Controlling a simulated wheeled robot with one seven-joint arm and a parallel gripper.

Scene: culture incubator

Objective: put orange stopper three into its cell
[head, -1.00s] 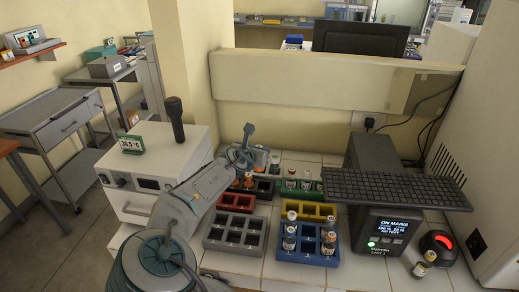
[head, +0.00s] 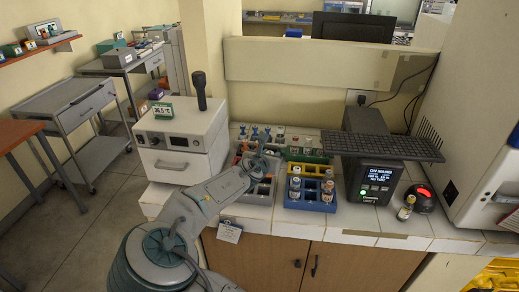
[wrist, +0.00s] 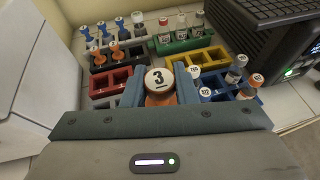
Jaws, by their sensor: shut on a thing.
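My gripper (wrist: 157,94) is shut on orange stopper three (wrist: 158,82), whose round white top reads 3. The stopper stands between the two blue-grey fingers, and its lower part is hidden. In the head view my gripper (head: 260,164) is above the racks at the left of the bench, and its hold is hard to see. In the wrist view a black rack (wrist: 135,52) beyond the gripper holds two orange stoppers (wrist: 116,51) at its front left. Blue stoppers (wrist: 103,30) stand behind them. A red rack (wrist: 108,82) with open cells lies nearer, beside the left finger.
A blue rack (head: 309,205) with several vials and a yellow rack (head: 312,171) stand right of my gripper. A green rack (head: 305,157) with vials is behind them. A dark device (head: 375,165) with an overhanging ribbed plate is at right; a white box unit (head: 185,140) is at left.

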